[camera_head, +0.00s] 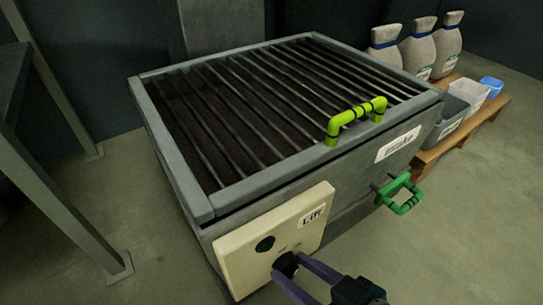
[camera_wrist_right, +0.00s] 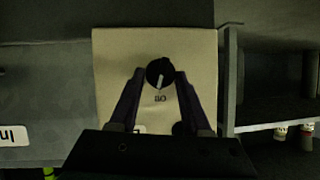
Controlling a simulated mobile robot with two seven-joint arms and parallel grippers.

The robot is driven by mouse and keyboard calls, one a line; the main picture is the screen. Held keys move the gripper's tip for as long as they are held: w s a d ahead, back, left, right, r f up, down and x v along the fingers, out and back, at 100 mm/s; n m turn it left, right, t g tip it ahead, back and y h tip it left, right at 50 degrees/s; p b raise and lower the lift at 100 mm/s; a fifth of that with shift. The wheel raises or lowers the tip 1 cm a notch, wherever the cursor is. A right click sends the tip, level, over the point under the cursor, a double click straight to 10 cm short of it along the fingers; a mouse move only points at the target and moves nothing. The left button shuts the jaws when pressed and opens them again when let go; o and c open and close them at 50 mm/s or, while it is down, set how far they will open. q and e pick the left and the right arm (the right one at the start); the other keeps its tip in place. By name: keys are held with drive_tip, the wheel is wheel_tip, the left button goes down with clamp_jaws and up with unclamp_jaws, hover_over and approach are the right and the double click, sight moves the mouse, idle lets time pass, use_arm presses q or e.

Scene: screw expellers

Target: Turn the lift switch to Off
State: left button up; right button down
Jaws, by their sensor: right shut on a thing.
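The lift switch is a round black knob (camera_head: 284,262) on the cream panel (camera_head: 240,272) labelled "Lift", low on the front of the grey machine. In the wrist view the knob (camera_wrist_right: 160,68) has a white pointer line aimed at the upside-down "on" mark (camera_wrist_right: 160,99). My right gripper (camera_head: 290,266) is at the panel, with its purple fingers shut on the knob, one on each side. No "Off" mark can be made out; the gripper hides part of the panel. My left gripper is not in view.
A round black part (camera_head: 265,244) sits beside the knob. A green handle (camera_head: 403,195) juts out to the right, and a lime handle (camera_head: 356,116) stands on the grate (camera_head: 235,112). A wooden pallet (camera_head: 463,134) with sacks and bins is at right.

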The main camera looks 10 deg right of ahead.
drive_tip(key=shift+a+r+n+t+h, duration=0.1)
drive_tip(key=shift+a+n+t+h, duration=0.1)
drive_tip(key=shift+n+h, duration=0.25)
drive_tip(key=shift+a+r+n+t+h, duration=0.1)
drive_tip(key=shift+n+t+h, duration=0.1)
drive_tip(key=shift+n+h, duration=0.25)
drive_tip(key=shift+f+n, duration=0.1)
drive_tip(key=shift+n, duration=0.2)
drive_tip(key=shift+c, duration=1.8)
unclamp_jaws()
drive_tip(key=shift+s, duration=0.1)
drive_tip(key=shift+d, duration=0.1)
